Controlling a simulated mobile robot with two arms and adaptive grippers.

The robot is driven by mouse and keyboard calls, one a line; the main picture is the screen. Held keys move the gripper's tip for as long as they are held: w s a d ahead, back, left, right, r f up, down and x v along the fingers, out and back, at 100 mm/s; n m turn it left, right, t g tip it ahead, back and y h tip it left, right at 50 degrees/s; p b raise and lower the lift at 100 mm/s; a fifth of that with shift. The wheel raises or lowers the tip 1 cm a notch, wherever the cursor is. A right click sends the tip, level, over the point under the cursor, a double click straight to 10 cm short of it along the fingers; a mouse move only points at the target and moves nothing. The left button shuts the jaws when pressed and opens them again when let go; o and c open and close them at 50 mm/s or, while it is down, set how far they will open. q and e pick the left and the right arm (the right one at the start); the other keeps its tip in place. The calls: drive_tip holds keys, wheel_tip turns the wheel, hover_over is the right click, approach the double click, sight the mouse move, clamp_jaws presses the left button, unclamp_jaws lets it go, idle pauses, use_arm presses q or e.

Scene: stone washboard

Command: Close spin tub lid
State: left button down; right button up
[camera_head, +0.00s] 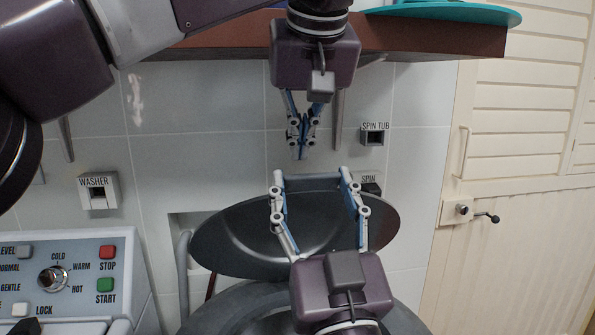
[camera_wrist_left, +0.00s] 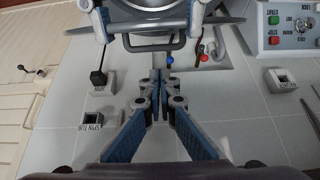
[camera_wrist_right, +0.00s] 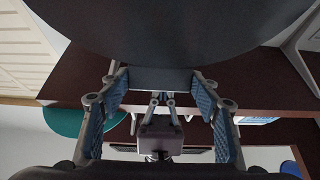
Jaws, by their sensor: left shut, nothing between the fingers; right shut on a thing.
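The spin tub lid (camera_head: 235,235) is a dark, shiny round disc, tilted up above the dark rim of the spin tub (camera_head: 225,315) in the head view. My right gripper (camera_head: 314,180) reaches over the lid, its fingers spread wide and shut on the two ends of a grey handle block at the lid's edge. The handle block (camera_wrist_right: 160,79) and the lid's dark underside or face (camera_wrist_right: 170,35) also show in the right wrist view. My left gripper (camera_head: 302,152) is shut and empty, just above the handle. Its closed fingertips (camera_wrist_left: 160,78) show in the left wrist view. My right gripper hides part of the lid.
The washer control panel (camera_head: 65,275) stands at lower left. A tiled wall with a WASHER box (camera_head: 98,190) and a SPIN TUB box (camera_head: 373,136) is behind. A brown shelf (camera_head: 430,38) hangs above my left gripper. A cream door (camera_head: 515,120) is at right.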

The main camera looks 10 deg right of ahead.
sight(298, 195)
use_arm(q)
drive_tip(key=x, duration=0.9)
drive_tip(key=shift+w+f, duration=0.1)
drive_tip(key=shift+f, duration=0.3)
use_arm(e)
drive_tip(key=shift+f, duration=0.15)
use_arm(q)
drive_tip(key=shift+s+f, duration=0.4)
drive_tip(key=shift+s, duration=0.2)
use_arm(e)
drive_tip(key=shift+w, duration=0.1)
use_arm(q)
drive_tip(key=shift+s+d+f, duration=0.15)
drive_tip(key=shift+s+f, duration=0.2)
drive_tip(key=shift+s, duration=0.1)
use_arm(e)
drive_tip(key=shift+w, duration=0.15)
drive_tip(key=o, duration=1.7)
drive_tip(key=shift+c, duration=0.2)
use_arm(q)
drive_tip(key=shift+r, duration=0.15)
use_arm(e)
drive_tip(key=shift+o, duration=0.3)
use_arm(q)
drive_tip(key=shift+w, duration=0.15)
